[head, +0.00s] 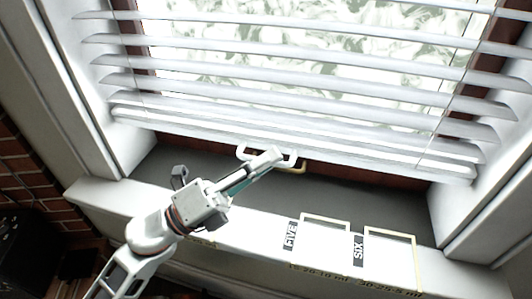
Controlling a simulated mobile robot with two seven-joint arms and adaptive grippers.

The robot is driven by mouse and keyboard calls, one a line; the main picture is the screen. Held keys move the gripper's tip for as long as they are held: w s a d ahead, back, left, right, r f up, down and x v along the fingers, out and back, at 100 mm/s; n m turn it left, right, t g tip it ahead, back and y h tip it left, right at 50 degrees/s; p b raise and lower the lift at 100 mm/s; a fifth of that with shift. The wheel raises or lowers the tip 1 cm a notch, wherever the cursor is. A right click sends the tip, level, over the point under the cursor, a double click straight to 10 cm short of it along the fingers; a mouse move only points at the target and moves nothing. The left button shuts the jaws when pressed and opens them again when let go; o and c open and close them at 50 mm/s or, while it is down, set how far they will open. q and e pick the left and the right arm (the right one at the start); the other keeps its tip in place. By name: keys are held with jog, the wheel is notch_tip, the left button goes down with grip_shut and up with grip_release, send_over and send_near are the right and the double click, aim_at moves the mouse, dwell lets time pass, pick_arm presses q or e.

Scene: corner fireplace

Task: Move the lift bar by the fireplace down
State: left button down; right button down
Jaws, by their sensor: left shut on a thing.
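The lift bar is the white looped handle (242,151) at the middle of the bottom edge of the white slatted blind (330,148). My left gripper (272,156) reaches up from the lower left, and its fingers are shut on the lift bar. The fingers cover part of the loop. The lowest slats are stacked close together, and the blind's bottom edge hangs a little above the dark grey window ledge (375,199). My right gripper is not in view.
White side frames (85,95) border the window. Two framed panels labelled FIVE (322,240) and SIX (390,258) are on the front of the white sill. Brick wall (22,165) and a dark box (25,255) are at left.

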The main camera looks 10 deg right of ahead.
pick_arm(q)
jog(key=shift+w, duration=0.1)
jog(key=c, duration=2.4)
grip_release()
jog(key=shift+c, duration=0.2)
jog(key=shift+a, duration=0.1)
jog(key=v, duration=1.2)
